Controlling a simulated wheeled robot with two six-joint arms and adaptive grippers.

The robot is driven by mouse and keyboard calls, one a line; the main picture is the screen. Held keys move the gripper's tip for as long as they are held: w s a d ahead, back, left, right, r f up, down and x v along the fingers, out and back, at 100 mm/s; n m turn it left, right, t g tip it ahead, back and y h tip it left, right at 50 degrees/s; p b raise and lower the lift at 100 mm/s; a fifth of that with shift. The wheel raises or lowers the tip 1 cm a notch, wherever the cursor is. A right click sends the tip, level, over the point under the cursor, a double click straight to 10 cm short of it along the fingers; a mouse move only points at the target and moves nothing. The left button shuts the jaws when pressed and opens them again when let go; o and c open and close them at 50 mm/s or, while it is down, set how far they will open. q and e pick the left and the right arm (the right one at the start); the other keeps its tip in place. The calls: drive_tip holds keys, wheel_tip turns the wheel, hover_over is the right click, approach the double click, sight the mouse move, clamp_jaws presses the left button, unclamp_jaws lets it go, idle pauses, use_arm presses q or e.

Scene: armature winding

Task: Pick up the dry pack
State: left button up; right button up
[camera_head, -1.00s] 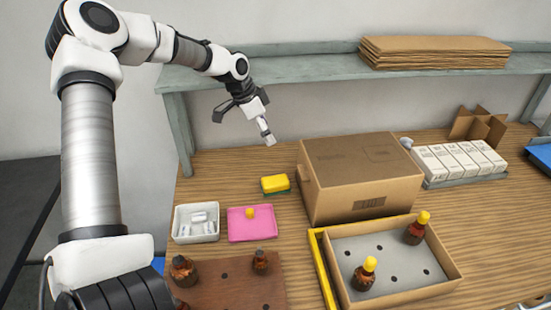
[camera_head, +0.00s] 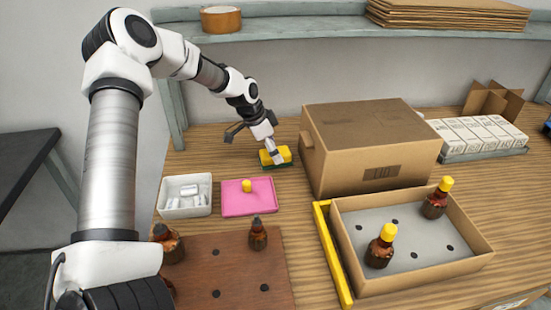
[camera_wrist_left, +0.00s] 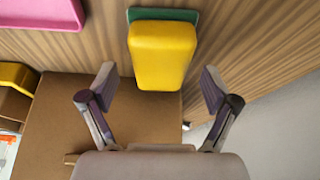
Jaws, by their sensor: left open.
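A white bin (camera_head: 168,206) left of centre holds several small white packs (camera_head: 190,190), which may be the dry packs. My left gripper (camera_head: 277,156) is at the yellow block with a green base (camera_head: 270,163), behind the pink tray and away from the bin. In the left wrist view, my left gripper (camera_wrist_left: 158,88) is open, with one finger to each side of the yellow block (camera_wrist_left: 162,55). The block lies on the table just ahead of the fingertips, and nothing is held. My right gripper is not in view.
The pink tray (camera_head: 235,208) holds a yellow cap. A closed cardboard box (camera_head: 375,155) stands close to the right of my gripper. An open carton (camera_head: 415,278) with two brown bottles is in front. A brown board (camera_head: 235,280) holds more bottles.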

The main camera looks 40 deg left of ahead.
use_arm(q)
drive_tip(key=shift+x, duration=0.9)
drive_tip(key=shift+r, duration=0.1)
drive_tip(key=shift+a+f, duration=0.1)
drive_tip(key=shift+f, duration=0.15)
drive_tip(key=c, duration=1.1)
